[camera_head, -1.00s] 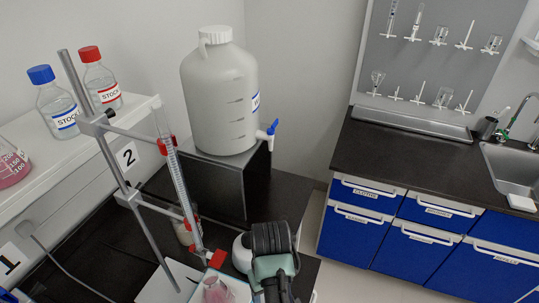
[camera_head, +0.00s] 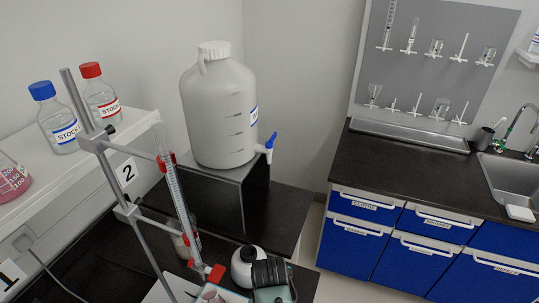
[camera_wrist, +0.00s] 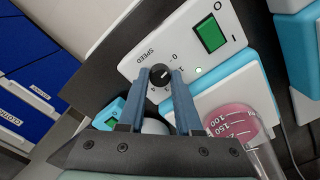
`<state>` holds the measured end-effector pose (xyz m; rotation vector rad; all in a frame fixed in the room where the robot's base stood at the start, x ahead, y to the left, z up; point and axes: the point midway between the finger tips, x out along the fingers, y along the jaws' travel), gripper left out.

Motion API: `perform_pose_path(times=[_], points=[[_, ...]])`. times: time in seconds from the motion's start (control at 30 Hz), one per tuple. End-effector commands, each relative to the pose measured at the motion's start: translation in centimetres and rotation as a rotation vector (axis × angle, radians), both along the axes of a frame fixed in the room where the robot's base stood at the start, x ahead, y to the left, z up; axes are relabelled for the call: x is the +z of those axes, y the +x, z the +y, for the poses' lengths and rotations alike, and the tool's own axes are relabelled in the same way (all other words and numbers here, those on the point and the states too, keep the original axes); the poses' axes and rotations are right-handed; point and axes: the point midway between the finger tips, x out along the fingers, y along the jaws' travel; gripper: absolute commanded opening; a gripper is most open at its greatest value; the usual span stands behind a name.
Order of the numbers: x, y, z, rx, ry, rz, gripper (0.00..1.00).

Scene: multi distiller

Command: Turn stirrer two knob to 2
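In the wrist view a black stirrer knob (camera_wrist: 160,75) with a white pointer mark sits on a white control panel (camera_wrist: 143,61) marked SPEED, with numbers around the dial. I cannot read exactly which number the pointer faces. My gripper (camera_wrist: 160,73) has its two blue-grey fingers on either side of the knob, apart from each other, with small gaps to it. Whether the tips reach down to the knob is unclear. A lit green switch (camera_wrist: 210,33) and a small green light are on the same panel. In the head view, the gripper fingers are hidden or out of frame.
A flask with pink liquid (camera_wrist: 232,120) stands close to my right finger in the wrist view. In the head view a burette (camera_head: 176,190) on a metal stand (camera_head: 120,180) rises left of my arm. A large white carboy (camera_head: 219,110) stands on a black support (camera_head: 240,200) behind.

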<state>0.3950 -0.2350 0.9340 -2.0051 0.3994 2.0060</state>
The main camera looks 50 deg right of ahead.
Motion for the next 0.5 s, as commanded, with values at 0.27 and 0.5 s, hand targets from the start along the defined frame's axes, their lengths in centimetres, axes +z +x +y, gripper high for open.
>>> perform_pose_path(times=[0.27, 0.5], points=[[0.04, 0.02, 0.00, 0.000, 0.000, 0.000, 0.00], [0.12, 0.04, 0.00, -0.029, 0.000, 0.000, 0.00]])
